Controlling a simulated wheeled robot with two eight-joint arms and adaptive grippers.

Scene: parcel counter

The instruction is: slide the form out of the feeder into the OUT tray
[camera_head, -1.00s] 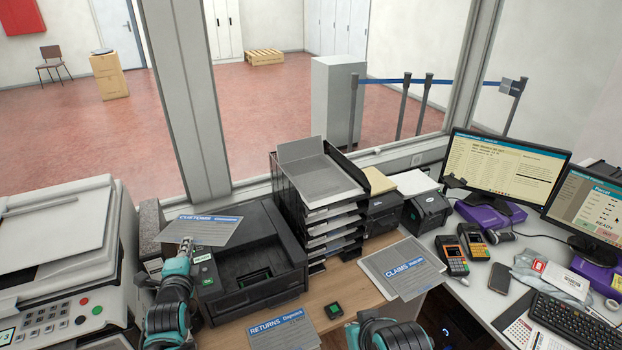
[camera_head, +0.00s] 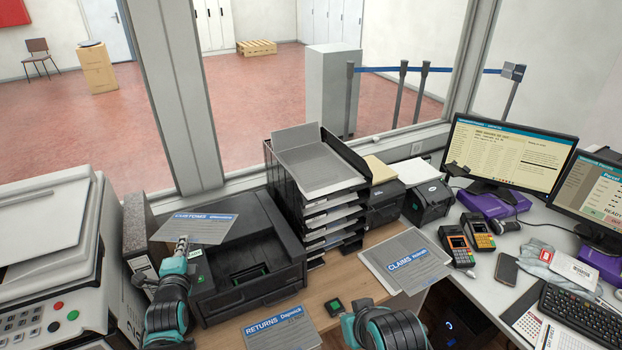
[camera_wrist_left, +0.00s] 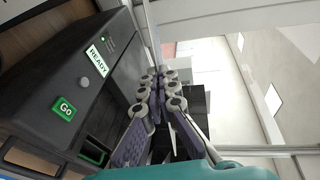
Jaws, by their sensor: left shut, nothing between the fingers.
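The form headed CUSTOMS (camera_head: 205,230) is a grey sheet with a blue band, standing out at the back left of the black feeder machine (camera_head: 262,294). My left gripper (camera_head: 181,242) is shut and empty, its tips overlapping the form's lower left part; I cannot tell if they touch. In the left wrist view its purple-padded fingers (camera_wrist_left: 163,90) are together beside the machine, with the READY label and green Go button. My right arm shows at the bottom, its fingers out of view. A stack of black trays (camera_head: 359,165) stands right of the machine; no OUT label is readable.
A white copier (camera_head: 45,240) is close on the left. A CLAIMS sheet (camera_head: 408,262) and a RETURNS sheet (camera_head: 280,332) lie towards the front. Card terminals (camera_head: 479,233) and monitors (camera_head: 507,155) stand on the right. Bare wood shows around the small green-buttoned box (camera_head: 334,307).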

